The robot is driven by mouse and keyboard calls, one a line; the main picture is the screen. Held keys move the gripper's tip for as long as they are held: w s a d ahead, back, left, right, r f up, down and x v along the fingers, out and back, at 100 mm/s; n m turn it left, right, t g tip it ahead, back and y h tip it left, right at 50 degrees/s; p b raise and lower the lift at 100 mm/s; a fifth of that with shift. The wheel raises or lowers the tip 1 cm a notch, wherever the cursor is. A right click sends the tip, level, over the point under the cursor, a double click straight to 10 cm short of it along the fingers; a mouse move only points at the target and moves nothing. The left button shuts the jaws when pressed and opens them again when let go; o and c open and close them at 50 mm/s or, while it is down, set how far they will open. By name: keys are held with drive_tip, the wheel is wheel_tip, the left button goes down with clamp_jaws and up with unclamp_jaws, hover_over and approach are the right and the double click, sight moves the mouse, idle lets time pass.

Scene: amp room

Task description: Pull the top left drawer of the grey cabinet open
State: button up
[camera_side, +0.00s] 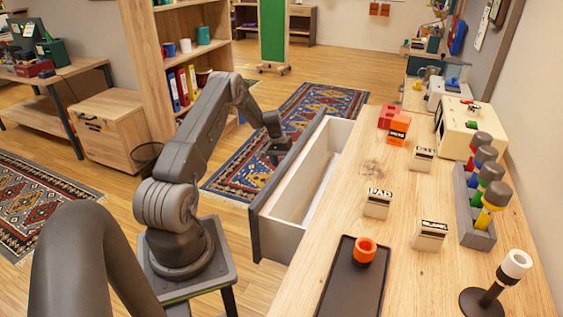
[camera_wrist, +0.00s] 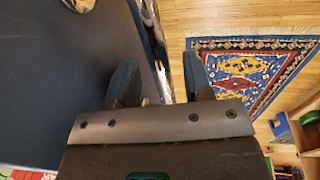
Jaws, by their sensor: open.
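The drawer (camera_side: 287,231) stands pulled out from under the wooden worktop in the side view, with a dark grey front and a pale, empty-looking inside. My gripper (camera_side: 275,148) is at the outer side of the drawer front, toward its far half. In the wrist view my gripper (camera_wrist: 160,82) is open, its two dark fingers apart. The dark grey front panel (camera_wrist: 55,75) fills the left of that view. A narrow strip shows between the fingers; I cannot tell if it is the handle or if they touch it. The cabinet body is mostly hidden.
The worktop (camera_side: 345,215) carries a dark tray (camera_side: 336,292) with an orange ring, labelled blocks, a grey rack (camera_side: 478,225) and a peg stand (camera_side: 488,300). A patterned rug (camera_side: 315,105) lies on the floor beyond the drawer. A wooden shelf (camera_side: 145,50) stands behind my arm.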

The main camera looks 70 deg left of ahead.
drive_tip(key=shift+c, duration=0.3)
clamp_jaws()
idle(0.3)
